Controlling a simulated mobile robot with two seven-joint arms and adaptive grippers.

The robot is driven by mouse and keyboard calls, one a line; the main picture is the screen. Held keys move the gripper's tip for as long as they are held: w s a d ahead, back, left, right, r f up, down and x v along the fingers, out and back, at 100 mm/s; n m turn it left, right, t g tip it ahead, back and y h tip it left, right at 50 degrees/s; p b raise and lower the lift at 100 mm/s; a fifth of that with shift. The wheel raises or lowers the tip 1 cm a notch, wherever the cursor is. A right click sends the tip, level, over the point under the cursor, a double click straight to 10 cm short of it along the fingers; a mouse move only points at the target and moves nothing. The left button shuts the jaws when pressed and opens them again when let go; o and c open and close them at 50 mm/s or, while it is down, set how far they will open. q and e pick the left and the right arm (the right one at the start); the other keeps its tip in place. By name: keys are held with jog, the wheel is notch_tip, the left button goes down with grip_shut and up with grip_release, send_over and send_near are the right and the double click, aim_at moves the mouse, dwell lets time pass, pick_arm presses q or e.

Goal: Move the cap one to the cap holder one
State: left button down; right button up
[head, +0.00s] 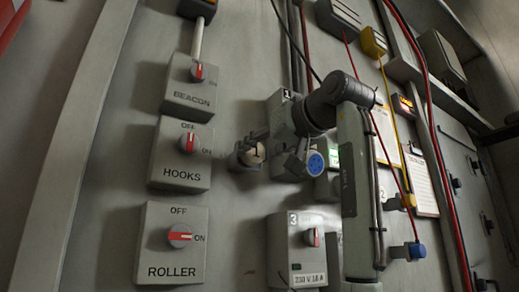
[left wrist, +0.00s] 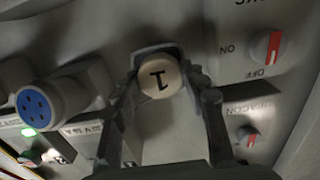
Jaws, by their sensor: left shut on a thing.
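The cap one (left wrist: 158,77), a pale round cap marked 1, sits between the fingers of my left gripper (left wrist: 163,84), which is shut on it. In the head view the cap (head: 254,153) shows at the fingertips of my left gripper (head: 262,147), close to the wall. A grey round holder (head: 237,160) is at the wall right at the cap. I cannot tell whether the cap is seated in it or just in front. A blue-faced socket (head: 316,161) with pin holes is uncovered to the right. My right gripper is not in view.
Switch boxes labelled BEACON (head: 190,97), HOOKS (head: 181,166) and ROLLER (head: 171,255) stand out left of the gripper. Box 3 (head: 297,255) is below. Cables and a blue plug (head: 417,251) hang on the right.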

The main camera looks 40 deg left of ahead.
pick_arm(q)
jog(key=shift+a, duration=0.15)
jog(key=c, duration=0.8)
grip_release()
jog(key=shift+o, duration=0.2)
jog(key=v, duration=1.2)
jog(key=shift+a, duration=0.1)
